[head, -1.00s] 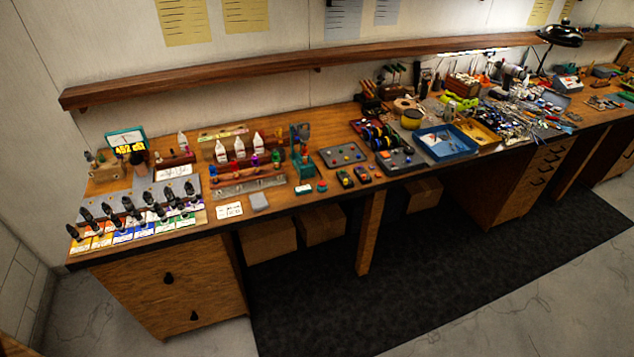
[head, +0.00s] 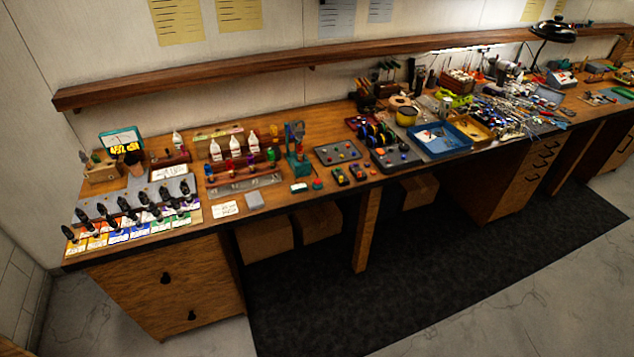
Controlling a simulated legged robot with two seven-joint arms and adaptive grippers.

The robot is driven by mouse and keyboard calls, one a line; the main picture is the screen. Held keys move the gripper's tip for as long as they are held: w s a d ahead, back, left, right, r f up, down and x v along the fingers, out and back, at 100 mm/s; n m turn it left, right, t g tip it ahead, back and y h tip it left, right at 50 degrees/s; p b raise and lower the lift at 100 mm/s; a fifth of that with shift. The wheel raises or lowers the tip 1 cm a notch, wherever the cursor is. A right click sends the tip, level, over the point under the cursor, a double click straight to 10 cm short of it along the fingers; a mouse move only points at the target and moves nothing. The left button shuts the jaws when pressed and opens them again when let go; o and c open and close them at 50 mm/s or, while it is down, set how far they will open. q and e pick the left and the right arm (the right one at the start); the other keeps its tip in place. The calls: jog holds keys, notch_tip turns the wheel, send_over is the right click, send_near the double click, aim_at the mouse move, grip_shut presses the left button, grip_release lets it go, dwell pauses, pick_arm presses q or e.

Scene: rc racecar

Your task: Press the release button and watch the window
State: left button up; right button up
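A small green box with a red button (head: 317,184) sits near the front edge of the workbench, left of centre. Beside it is a small white-topped block (head: 299,187). A grey panel with coloured buttons (head: 338,153) lies behind them. I cannot tell for sure which of these is the release button. I cannot tell whether this is the window meant. Neither of my grippers is in view.
The long wooden workbench (head: 292,206) runs across the view. At its left are a row of black levers over coloured cards (head: 129,208) and white bottles (head: 234,147). A blue tray (head: 443,138) and clutter fill the right. A dark mat (head: 440,260) lies on clear floor.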

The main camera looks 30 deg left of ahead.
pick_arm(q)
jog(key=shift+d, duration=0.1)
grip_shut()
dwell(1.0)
